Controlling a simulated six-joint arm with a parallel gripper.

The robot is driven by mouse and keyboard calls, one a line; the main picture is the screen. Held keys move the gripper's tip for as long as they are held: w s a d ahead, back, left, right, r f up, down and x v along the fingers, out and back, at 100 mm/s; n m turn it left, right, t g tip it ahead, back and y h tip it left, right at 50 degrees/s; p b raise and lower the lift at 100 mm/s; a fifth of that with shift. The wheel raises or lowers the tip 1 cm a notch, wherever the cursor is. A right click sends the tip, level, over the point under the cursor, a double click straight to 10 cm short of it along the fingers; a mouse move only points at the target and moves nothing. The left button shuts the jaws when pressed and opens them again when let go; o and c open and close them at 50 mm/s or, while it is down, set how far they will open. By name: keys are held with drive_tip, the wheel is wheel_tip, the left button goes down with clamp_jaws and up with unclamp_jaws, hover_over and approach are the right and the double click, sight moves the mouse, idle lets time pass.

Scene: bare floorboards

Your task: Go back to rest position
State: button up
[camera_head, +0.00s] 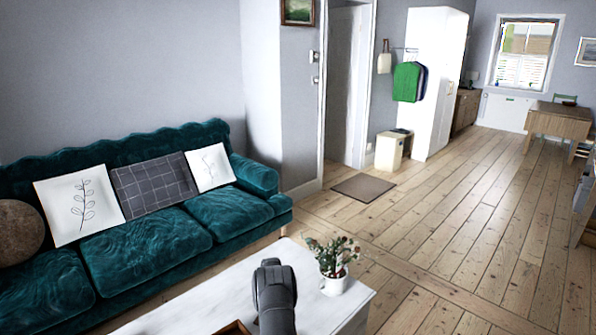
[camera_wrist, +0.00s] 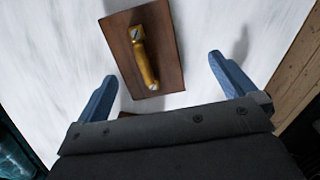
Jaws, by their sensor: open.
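My gripper (camera_wrist: 164,82) shows in the wrist view with its two blue fingers spread wide apart. It is open and nothing is between the fingers. Past the fingertips, a brown wooden board (camera_wrist: 122,56) with a yellow-brown handle (camera_wrist: 145,50) lies on the white table. In the head view my dark arm (camera_head: 273,297) stands over the white table, and the gripper's fingers are hidden there. Part of a brown wooden thing (camera_head: 236,327) shows at the bottom edge, left of the arm.
The white table (camera_head: 190,300) carries a potted plant (camera_head: 333,264) in a white cup, close right of my arm. A teal sofa (camera_head: 150,247) with several cushions runs along the wall behind the table. Wooden floor (camera_head: 450,230) lies open to the right.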

drive_tip(key=s+d+r, duration=0.3)
drive_tip(key=d+r, duration=0.2)
drive_tip(key=d, duration=0.3)
drive_tip(key=s+a+r+m, duration=0.2)
drive_tip(key=s+a, duration=0.2)
drive_tip(key=a, duration=0.1)
drive_tip(key=shift+a, duration=0.25)
